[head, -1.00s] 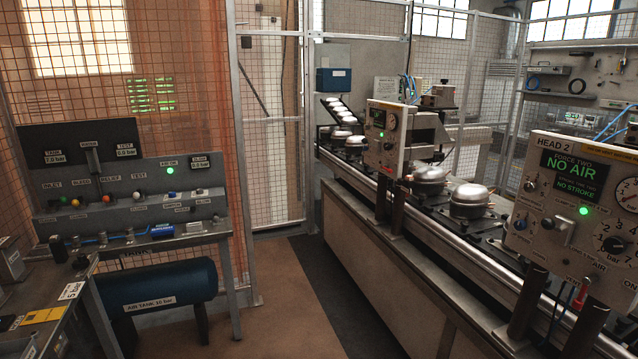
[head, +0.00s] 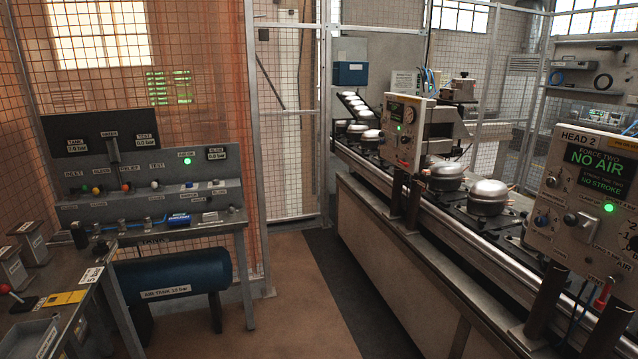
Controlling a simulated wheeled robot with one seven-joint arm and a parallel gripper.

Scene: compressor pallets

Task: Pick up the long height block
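No block that I can name for sure as the long height block shows. Two grey upright metal blocks with pale labels stand at the left edge of the head view, a nearer one (head: 14,267) and a farther one (head: 33,244). They stand on the left bench (head: 92,291), and their labels are too small to read. My gripper is not in view.
A red-knobbed lever (head: 14,294), a yellow label plate (head: 62,298) and a grey bin (head: 30,340) are on the left bench. A test panel (head: 150,180) stands behind, over a blue air tank (head: 172,274). A conveyor (head: 440,217) with compressors runs along the right. Open floor (head: 290,290) lies between.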

